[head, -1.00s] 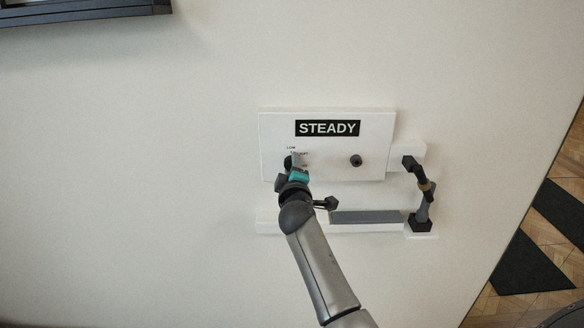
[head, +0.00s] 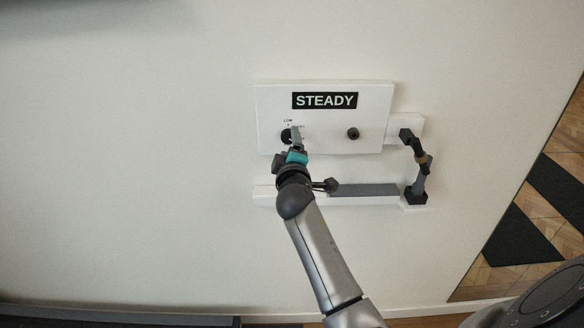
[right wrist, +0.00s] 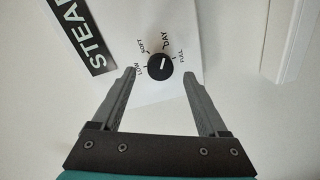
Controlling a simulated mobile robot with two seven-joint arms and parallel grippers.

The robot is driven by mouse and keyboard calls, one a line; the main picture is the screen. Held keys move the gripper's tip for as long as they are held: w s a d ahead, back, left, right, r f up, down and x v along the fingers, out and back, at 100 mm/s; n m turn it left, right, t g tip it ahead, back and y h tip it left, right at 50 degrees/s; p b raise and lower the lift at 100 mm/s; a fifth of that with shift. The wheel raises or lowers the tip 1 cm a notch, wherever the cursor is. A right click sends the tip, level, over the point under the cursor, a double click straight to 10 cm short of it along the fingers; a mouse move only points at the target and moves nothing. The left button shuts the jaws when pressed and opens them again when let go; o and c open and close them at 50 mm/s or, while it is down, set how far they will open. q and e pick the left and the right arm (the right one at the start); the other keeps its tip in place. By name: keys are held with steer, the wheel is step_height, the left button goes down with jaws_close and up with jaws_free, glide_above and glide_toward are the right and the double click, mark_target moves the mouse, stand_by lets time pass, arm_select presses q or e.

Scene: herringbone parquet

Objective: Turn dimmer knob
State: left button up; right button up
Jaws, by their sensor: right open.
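The white panel (head: 325,118) on the wall carries a black STEADY label (head: 325,100). A black dimmer knob (head: 287,135) sits at the panel's lower left, partly hidden by my right gripper (head: 295,140). In the right wrist view, the knob (right wrist: 157,72) has a white pointer line, with LOW, SOFT, DAY and FULL printed around it. The line points roughly toward DAY. My right gripper (right wrist: 160,73) is open, its fingertips on either side of the knob with gaps visible. Whether they reach knob depth I cannot tell. My left gripper is not in view.
A second dark knob (head: 353,133) sits on the panel's right half. A jointed black and grey fixture (head: 418,165) stands right of the panel. A grey bar (head: 365,190) on a white ledge runs below. The wall to the left is clear.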

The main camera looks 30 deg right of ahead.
steer(key=v, duration=1.1)
steer(key=shift+s+a, duration=0.25)
steer(key=shift+s, duration=0.1)
steer(key=a+f+g+y+b, duration=0.2)
steer(key=a+f, duration=0.1)
steer(key=f, duration=0.8)
steer(key=a+f+g+y+b, duration=0.1)
steer(key=a+f+y, duration=0.2)
steer(key=f, duration=0.9)
steer(key=s+a+f+g+y+b, duration=0.15)
steer(key=s+f, duration=0.25)
steer(key=f, duration=0.5)
steer(key=s+a+f+g+b, duration=0.1)
steer(key=s+a+f+g, duration=0.2)
steer(key=f, duration=0.5)
steer(key=s+a+f+m+g+y+b, duration=0.1)
steer(key=s+f+m+g+y+b, duration=0.1)
steer(key=s+f, duration=1.2)
steer(key=s+f+m+g+b, duration=0.1)
steer(key=s+f, duration=0.2)
steer(key=s, duration=0.4)
steer(key=s+d+f+m+g, duration=0.1)
steer(key=s+f+g, duration=0.1)
steer(key=s, duration=0.5)
steer(key=s+f+m+g+b, duration=0.1)
steer(key=s+f, duration=0.4)
steer(key=s, duration=0.2)
steer(key=shift+s+d+m+g+b, duration=0.15)
steer(key=shift+s+m+g+b, duration=0.1)
steer(key=shift+m+g+b, duration=0.1)
